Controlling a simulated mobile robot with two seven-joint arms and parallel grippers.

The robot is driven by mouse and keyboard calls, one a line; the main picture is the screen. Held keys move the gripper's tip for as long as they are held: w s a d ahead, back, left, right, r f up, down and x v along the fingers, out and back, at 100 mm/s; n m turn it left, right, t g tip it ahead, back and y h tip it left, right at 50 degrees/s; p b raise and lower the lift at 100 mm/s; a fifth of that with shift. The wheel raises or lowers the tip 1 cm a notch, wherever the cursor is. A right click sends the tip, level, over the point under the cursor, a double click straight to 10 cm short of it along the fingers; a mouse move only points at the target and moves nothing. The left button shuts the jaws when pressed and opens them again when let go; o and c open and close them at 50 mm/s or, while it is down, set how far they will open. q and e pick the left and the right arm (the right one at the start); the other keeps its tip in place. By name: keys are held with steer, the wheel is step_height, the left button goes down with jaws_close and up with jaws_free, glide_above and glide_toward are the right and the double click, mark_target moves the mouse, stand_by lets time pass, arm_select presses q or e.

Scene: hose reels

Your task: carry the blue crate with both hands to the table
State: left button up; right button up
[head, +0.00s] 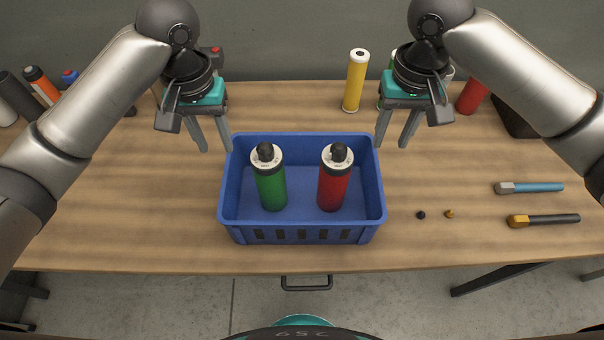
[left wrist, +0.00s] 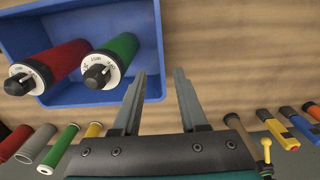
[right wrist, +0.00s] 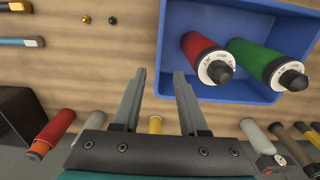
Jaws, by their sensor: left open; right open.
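The blue crate (head: 302,236) stands upright on the wooden table (head: 130,225). A green cylinder (head: 271,190) and a red cylinder (head: 332,190) with black caps stand in it. My left gripper (head: 217,150) is open and empty at the crate's left side. In the left wrist view its fingers (left wrist: 158,88) point to either side of the crate's wall line. My right gripper (head: 391,146) is open and empty at the right side. In the right wrist view its fingers (right wrist: 158,85) straddle that wall line likewise. I cannot tell whether any finger touches the crate.
A yellow cylinder (head: 355,82) stands behind the crate. Two small balls (head: 421,215), a blue-handled tool (head: 535,187) and a black-handled tool (head: 545,220) lie at the right. Several tubes stand at the back left. The table is clear left of the crate.

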mark_target(231, 184)
arm_select(q)
steer(key=shift+s, duration=0.2)
arm_select(e)
steer(key=shift+s, duration=0.2)
arm_select(q)
step_height(231, 184, down, 15)
steer(key=shift+w+f, duration=0.1)
steer(key=shift+f, duration=0.05)
arm_select(e)
step_height(231, 184, down, 15)
steer(key=shift+f, duration=0.1)
arm_select(q)
jaws_close()
arm_select(e)
jaws_close()
steer(key=shift+w, duration=0.15)
stand_by(0.6)
